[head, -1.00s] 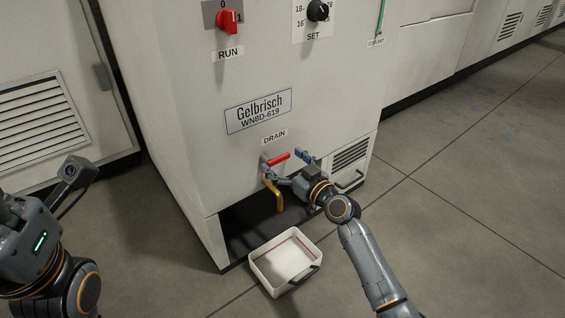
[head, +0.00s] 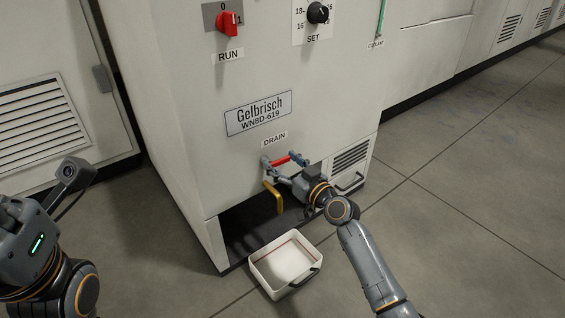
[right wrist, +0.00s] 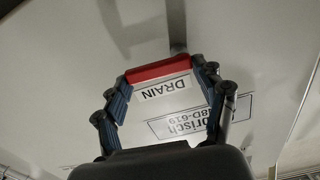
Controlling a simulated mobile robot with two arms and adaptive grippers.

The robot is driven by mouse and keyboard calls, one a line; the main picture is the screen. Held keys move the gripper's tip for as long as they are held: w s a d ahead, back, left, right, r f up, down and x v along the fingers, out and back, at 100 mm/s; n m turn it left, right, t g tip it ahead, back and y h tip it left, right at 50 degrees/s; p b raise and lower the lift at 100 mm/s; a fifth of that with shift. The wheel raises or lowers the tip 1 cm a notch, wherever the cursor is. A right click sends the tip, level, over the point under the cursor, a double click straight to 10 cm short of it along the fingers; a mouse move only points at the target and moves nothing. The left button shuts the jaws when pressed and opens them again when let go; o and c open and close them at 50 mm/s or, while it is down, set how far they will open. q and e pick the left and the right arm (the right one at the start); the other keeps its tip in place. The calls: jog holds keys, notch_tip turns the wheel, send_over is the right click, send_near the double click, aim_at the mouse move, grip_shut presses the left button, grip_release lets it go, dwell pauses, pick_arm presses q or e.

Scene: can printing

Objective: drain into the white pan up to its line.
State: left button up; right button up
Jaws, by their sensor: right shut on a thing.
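The white pan (head: 285,265) lies on the floor in front of the machine's dark lower opening. A reddish line shows on its inner wall, and I see no liquid in it. The yellow spout (head: 275,197) hangs above and behind the pan, with no stream visible. The red drain handle (head: 282,160) sits under the DRAIN label, and it also shows in the right wrist view (right wrist: 158,70). My right gripper (head: 284,161) is shut on the red handle, one finger at each end. My left arm shows at the left edge, but its fingers are out of view.
The machine (head: 190,130) carries a red RUN switch (head: 229,22) and a black SET knob (head: 317,12). A green coolant gauge (head: 381,18) is at the upper right. A black grip (head: 306,277) is on the pan's right side. The floor to the right is clear.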

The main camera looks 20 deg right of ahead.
jog(key=m, duration=0.1)
jog(key=f+m, duration=0.1)
jog(key=m, duration=0.1)
jog(key=shift+m, duration=0.3)
jog(key=shift+f+m, duration=0.15)
jog(key=shift+m, duration=0.6)
jog(key=shift+f+m, duration=0.15)
jog(key=shift+m, duration=0.6)
jog(key=o, duration=1.2)
jog(key=shift+c, duration=0.2)
jog(key=v, duration=1.2)
